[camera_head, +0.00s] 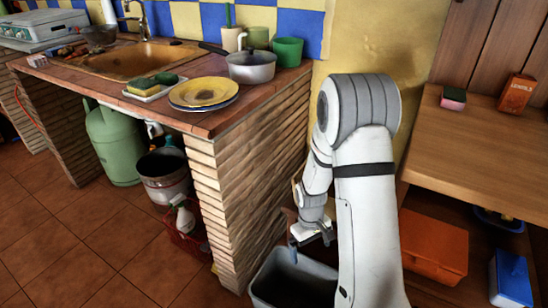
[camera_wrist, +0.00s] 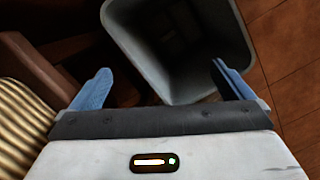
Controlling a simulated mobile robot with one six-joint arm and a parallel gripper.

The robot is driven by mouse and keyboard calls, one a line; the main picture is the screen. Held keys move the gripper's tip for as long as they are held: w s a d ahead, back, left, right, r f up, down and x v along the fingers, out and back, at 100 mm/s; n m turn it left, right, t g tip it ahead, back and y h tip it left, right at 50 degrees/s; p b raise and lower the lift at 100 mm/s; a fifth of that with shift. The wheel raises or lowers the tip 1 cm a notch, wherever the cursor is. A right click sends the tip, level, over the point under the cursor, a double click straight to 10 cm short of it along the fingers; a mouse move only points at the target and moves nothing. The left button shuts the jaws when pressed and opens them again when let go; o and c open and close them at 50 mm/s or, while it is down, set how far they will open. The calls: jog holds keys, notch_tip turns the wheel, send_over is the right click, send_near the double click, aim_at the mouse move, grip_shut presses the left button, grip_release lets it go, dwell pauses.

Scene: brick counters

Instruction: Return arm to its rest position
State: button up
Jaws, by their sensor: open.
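My arm is folded down in front of the wall, between the brick counter (camera_head: 245,170) and the wooden shelf on the right. My gripper (camera_head: 302,246) hangs low, above the edge of a grey bin (camera_head: 285,272). In the wrist view my gripper (camera_wrist: 158,85) shows two blue fingers spread wide apart with nothing between them. The open top of the grey bin (camera_wrist: 243,40) lies beyond the fingers, and its inside looks dark. Part of the bin is hidden behind my arm in the head view.
The counter holds yellow plates (camera_head: 203,92), a pot (camera_head: 251,67), a green cup (camera_head: 288,51) and a sink (camera_head: 135,62). Below stand a green gas cylinder (camera_head: 113,146) and a metal bucket (camera_head: 164,176). The wooden shelf (camera_head: 480,140) is close on the right, with an orange box (camera_head: 434,246) below. Floor at left is clear.

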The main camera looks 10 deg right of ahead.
jog(key=s+r+m+t+p, duration=0.3)
jog(key=r+p, duration=1)
jog(key=r, duration=1.5)
jog(key=s+r+p, duration=0.4)
jog(key=r+p, duration=0.1)
jog(key=r, duration=0.4)
jog(key=s+a+r+m+p, duration=0.1)
jog(key=s+r+p, duration=0.3)
jog(key=r, duration=0.5)
jog(key=s+r+t+p, duration=0.1)
jog(key=s+r+p, duration=0.4)
jog(key=r, duration=0.4)
jog(key=shift+s+a+m+y+p, duration=0.15)
jog(key=shift+a+m+y+p, duration=0.2)
jog(key=shift+m+y, duration=0.05)
